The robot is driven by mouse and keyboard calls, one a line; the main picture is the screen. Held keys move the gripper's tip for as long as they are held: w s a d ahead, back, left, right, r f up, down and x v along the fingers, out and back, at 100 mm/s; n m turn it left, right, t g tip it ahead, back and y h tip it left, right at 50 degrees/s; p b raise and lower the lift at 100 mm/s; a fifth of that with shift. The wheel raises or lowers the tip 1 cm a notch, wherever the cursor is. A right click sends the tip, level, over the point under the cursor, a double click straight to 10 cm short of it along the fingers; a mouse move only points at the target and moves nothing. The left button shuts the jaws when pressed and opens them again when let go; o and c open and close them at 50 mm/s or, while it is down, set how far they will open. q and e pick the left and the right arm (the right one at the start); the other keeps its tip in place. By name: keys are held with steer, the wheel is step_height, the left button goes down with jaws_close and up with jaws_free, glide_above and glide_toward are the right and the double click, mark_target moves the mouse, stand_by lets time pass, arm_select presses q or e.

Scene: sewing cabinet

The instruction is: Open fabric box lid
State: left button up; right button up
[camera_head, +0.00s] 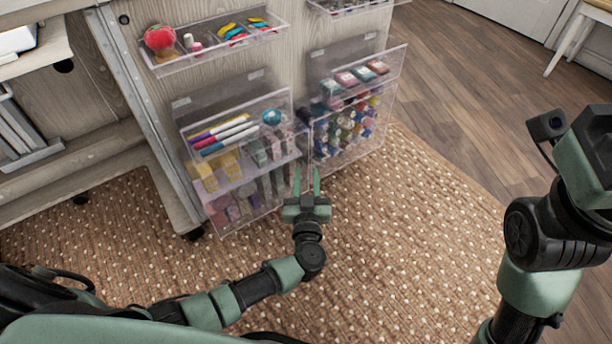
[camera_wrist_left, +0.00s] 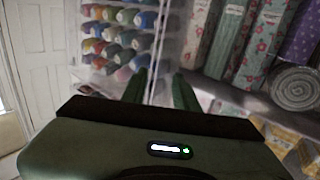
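The fabric box (camera_head: 240,215) is a clear bin low on the cabinet side, holding yellow, purple and grey-green fabric pieces. Its clear front and upper panel overlap, so I cannot tell the lid's exact edge. In the left wrist view, folded floral fabrics (camera_wrist_left: 237,38) and a grey roll (camera_wrist_left: 295,87) show up close. My left gripper (camera_head: 307,172) points at the cabinet, near the gap between the fabric box and the thread box. Its two fingers are apart with nothing between them; they also show in the left wrist view (camera_wrist_left: 160,85). My right arm is at the right edge, its fingertips unseen.
A clear box of thread spools (camera_head: 345,130) stands right of the fabric box. A tray of pens (camera_head: 225,133) sits above the fabrics. A higher tray (camera_head: 215,48) holds a red pincushion and clips. A woven rug (camera_head: 400,240) covers the floor in front.

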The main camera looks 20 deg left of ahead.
arm_select(q)
jaws_close()
stand_by(1.3)
